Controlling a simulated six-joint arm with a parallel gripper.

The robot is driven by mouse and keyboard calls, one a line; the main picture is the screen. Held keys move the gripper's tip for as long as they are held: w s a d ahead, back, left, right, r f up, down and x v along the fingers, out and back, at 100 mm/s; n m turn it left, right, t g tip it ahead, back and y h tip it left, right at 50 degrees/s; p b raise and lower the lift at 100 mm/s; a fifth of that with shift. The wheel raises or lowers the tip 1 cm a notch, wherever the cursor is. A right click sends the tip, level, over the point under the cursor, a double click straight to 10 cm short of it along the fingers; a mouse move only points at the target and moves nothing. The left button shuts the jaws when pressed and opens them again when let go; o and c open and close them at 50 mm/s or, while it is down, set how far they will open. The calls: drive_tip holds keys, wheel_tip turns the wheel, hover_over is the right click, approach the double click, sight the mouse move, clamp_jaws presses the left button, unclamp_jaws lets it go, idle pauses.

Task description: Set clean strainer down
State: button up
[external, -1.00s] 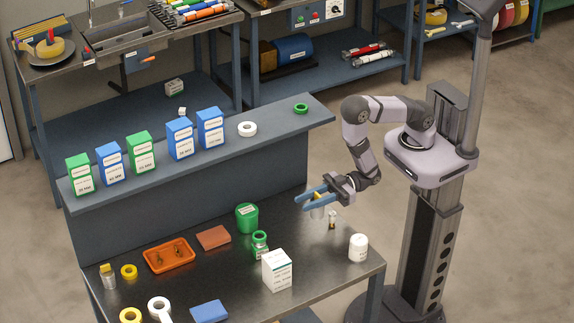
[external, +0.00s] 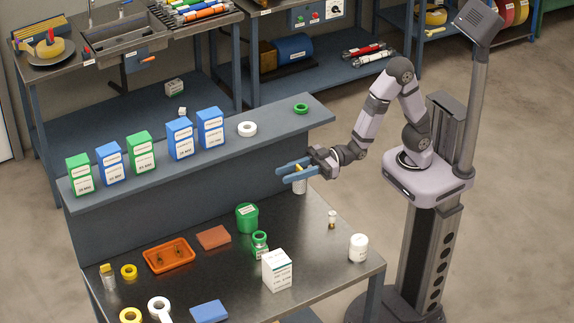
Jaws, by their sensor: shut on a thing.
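My gripper (external: 291,171) has blue fingers and is shut on a small pale grey cylinder with a yellow part at its top (external: 300,186). It may be the strainer, but it is too small to tell. The cylinder hangs upright between the fingers, apparently above the rear right part of the dark metal bench (external: 222,277). The fingers hide part of it. No other thing in view can be clearly told as a strainer.
A small vial (external: 332,219) and a white jar (external: 358,247) stand at the bench's right. A green cup (external: 247,217), green jar (external: 260,243), white box (external: 277,271) and orange tray (external: 169,255) stand further left. A raised shelf (external: 270,121) with several boxes runs behind.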

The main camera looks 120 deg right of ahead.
drive_tip(key=w+a+r+n+y+b, duration=0.2)
drive_tip(key=w+a+r+n+y, duration=0.1)
drive_tip(key=a+r+y, duration=0.2)
drive_tip(key=w+a+f+n+y, duration=0.1)
drive_tip(key=a+f, duration=0.1)
drive_tip(key=f, duration=0.5)
drive_tip(key=a+f+n+g+y, duration=0.1)
drive_tip(key=a+f+y, duration=0.1)
drive_tip(key=f, duration=0.6)
drive_tip(key=shift+w+f, duration=0.2)
drive_tip(key=shift+w, duration=0.15)
wheel_tip(320, 180, down, 4)
drive_tip(key=shift+f+p, duration=0.1)
drive_tip(key=shift+p, duration=0.3)
